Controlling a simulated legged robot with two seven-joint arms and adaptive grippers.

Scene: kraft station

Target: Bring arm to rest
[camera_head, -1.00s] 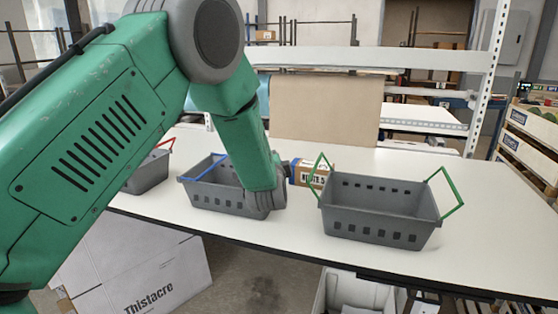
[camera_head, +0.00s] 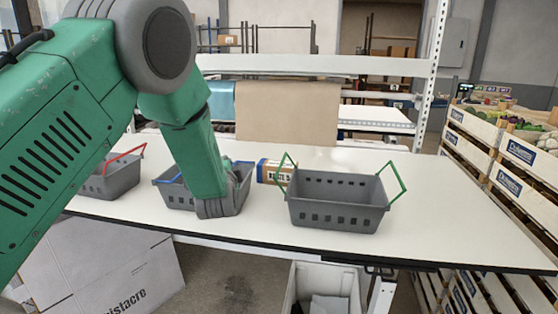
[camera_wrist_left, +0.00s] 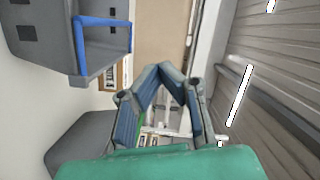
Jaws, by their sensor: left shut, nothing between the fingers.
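My left arm comes in from the left in the head view, its lower link in front of the grey basket with the blue handle (camera_head: 174,196). The left gripper itself is hidden there. In the left wrist view its blue-grey fingers (camera_wrist_left: 167,72) meet at the tips, shut and empty. The blue-handled basket also shows at upper left of that view (camera_wrist_left: 103,58), apart from the fingers. My right gripper is in neither view.
A grey basket with a red handle (camera_head: 112,182) and one with green handles (camera_head: 338,207) stand on the white table (camera_head: 440,225). A small carton (camera_head: 268,171) sits behind. Produce crates (camera_head: 515,165) stand at right. The table's right side is clear.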

